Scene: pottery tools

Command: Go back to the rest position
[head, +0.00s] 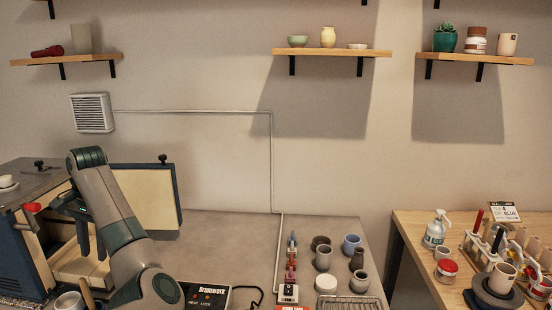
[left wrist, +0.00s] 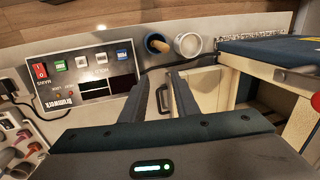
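My left arm (head: 112,220) rises from the bottom of the head view and bends down at the left, with its gripper in front of the blue kiln-like box (head: 20,260). In the left wrist view my left gripper (left wrist: 160,78) has its two dark fingers apart with nothing between them. Beyond the fingers are a pale panel with a dark handle (left wrist: 162,98) and a grey cup (left wrist: 188,44). I cannot tell how far the fingers are from the panel. My right gripper is in neither view.
The box's door (head: 150,195) stands open. A control box (head: 205,297) sits on the grey table (head: 220,240), with pots (head: 323,257) and small bottles to its right. A wooden table (head: 420,270) holds a soap bottle (head: 437,228) and a rack. The grey table's middle is clear.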

